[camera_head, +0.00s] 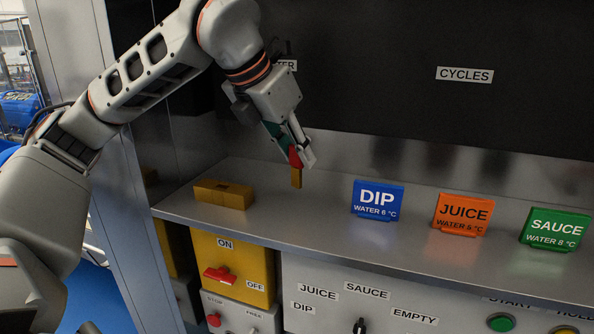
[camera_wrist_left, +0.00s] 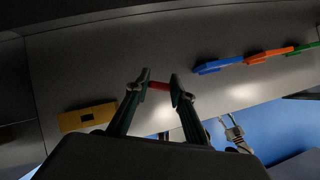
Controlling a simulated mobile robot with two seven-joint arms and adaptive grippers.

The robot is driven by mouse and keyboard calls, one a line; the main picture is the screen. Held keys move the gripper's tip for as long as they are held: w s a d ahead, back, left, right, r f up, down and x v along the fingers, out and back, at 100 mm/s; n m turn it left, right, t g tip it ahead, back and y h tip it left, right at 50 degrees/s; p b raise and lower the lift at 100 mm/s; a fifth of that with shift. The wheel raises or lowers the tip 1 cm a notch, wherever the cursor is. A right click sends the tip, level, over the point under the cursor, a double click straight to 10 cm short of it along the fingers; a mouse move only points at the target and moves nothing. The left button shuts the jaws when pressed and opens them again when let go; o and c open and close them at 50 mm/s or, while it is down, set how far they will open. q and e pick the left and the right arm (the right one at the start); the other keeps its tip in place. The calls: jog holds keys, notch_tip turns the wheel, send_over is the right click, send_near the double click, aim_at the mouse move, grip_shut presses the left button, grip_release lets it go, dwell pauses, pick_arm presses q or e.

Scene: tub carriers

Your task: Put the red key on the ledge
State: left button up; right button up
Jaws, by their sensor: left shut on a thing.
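The red key (camera_head: 296,159) is between the fingertips of my left gripper (camera_head: 300,150), which is shut on it. A brass-coloured shank (camera_head: 297,178) points down below the red part, over the steel ledge (camera_head: 310,212). I cannot tell if the shank's tip touches the ledge. In the left wrist view the red part of the key (camera_wrist_left: 159,86) shows between the fingertips. A grey mechanism low in that view, likely my right gripper (camera_wrist_left: 233,134), is too small to read.
A yellow block (camera_head: 223,194) lies on the ledge left of the key. Blue DIP (camera_head: 377,201), orange JUICE (camera_head: 462,214) and green SAUCE (camera_head: 555,229) signs stand to the right. Below the ledge is a yellow switch box (camera_head: 233,265) with a red handle. Bare ledge lies between block and signs.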

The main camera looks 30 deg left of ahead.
aim_at(295, 168)
pick_arm(q)
notch_tip(295, 168, down, 4)
jog(key=shift+r, duration=0.1)
jog(key=shift+w+f, duration=0.1)
jog(key=shift+f, duration=0.2)
jog(key=shift+f, duration=0.1)
jog(key=shift+f, duration=0.1)
jog(key=o, duration=1.1)
jog(key=shift+o, duration=0.2)
